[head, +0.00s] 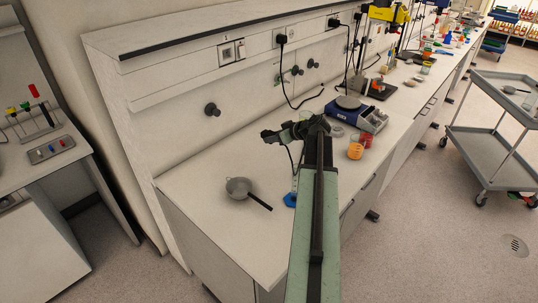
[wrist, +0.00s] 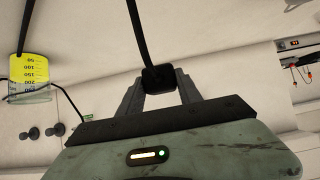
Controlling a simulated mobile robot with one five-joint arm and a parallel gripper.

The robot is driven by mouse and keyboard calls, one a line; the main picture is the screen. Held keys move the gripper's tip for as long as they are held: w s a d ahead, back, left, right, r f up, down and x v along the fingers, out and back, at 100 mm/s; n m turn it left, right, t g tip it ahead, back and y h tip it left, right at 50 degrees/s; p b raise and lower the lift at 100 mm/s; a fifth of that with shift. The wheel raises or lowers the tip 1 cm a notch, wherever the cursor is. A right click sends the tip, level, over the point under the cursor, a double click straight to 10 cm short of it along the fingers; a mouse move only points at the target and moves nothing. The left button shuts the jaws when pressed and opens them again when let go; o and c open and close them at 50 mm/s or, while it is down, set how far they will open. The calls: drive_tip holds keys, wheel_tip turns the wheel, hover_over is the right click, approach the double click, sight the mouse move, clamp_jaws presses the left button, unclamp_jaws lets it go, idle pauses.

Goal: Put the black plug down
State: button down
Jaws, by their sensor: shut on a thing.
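The black plug (wrist: 158,78) is between my gripper's two grey fingers (wrist: 158,92) in the wrist view. Its black cable runs from it up to the top edge of the picture. The fingers are shut on it, and pale surface shows around it. In the head view my gripper (head: 269,136) is above the white bench (head: 210,205), left of my arm. The held plug is too small to make out there.
A grey strainer (head: 238,187) with a dark handle lies on the bench. A blue device (head: 358,115) and an orange beaker (head: 355,151) stand right of my arm. Another black plug (head: 281,39) sits in the wall panel. A yellow beaker (wrist: 30,67) shows in the wrist view.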

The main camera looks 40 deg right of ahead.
sight(274, 160)
drive_tip(key=shift+f+b, duration=4)
drive_tip(key=shift+f, duration=0.75)
drive_tip(key=c, duration=0.8)
unclamp_jaws()
drive_tip(key=shift+r, duration=0.25)
drive_tip(key=p+v, duration=0.7)
drive_tip(key=v, duration=0.5)
drive_tip(key=shift+r, duration=0.15)
